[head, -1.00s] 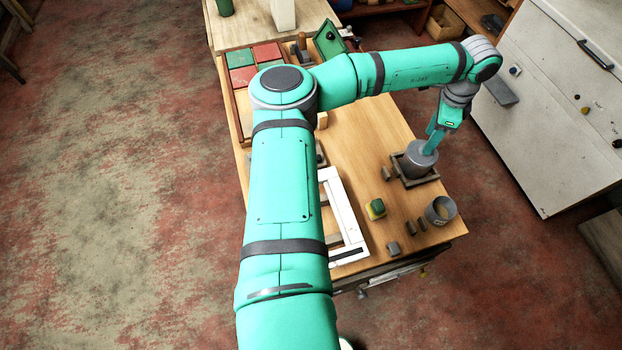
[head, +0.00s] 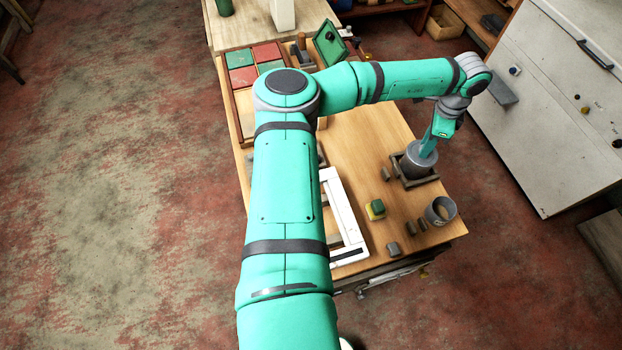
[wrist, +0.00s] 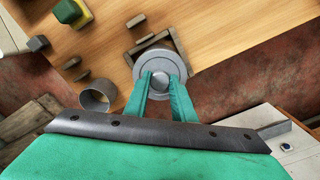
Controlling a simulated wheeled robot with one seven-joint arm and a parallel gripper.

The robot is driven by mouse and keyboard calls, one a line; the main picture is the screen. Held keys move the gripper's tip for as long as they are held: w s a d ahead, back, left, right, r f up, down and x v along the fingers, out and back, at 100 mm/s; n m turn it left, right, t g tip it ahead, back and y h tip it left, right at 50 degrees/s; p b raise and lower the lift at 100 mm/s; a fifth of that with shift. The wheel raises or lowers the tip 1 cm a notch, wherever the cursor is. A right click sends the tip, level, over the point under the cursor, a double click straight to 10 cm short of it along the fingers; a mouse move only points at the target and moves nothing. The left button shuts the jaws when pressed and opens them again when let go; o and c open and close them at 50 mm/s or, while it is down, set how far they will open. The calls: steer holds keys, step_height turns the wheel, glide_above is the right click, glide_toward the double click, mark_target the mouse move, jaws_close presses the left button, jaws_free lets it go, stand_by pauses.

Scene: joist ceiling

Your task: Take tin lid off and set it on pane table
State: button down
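The tin (head: 413,166) is a grey cylinder standing in a dark square frame on the wooden table (head: 372,130). Its round grey lid (wrist: 141,68) is on top, with a small knob (wrist: 160,78) in the middle. My gripper (head: 423,152) is directly over the lid. In the wrist view my gripper (wrist: 161,76) has one finger on each side of the knob, close to it. Any contact with the knob is hard to make out. A white pane frame (head: 347,215) lies on the same table, partly behind my arm.
An open grey cylinder (head: 440,210) stands near the table's front right corner. A green and yellow block (head: 375,209) and small grey blocks (head: 393,248) lie nearby. A box with red and green squares (head: 266,53) is at the back left. A white cabinet (head: 550,120) stands right.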

steer(key=shift+r, duration=3.3)
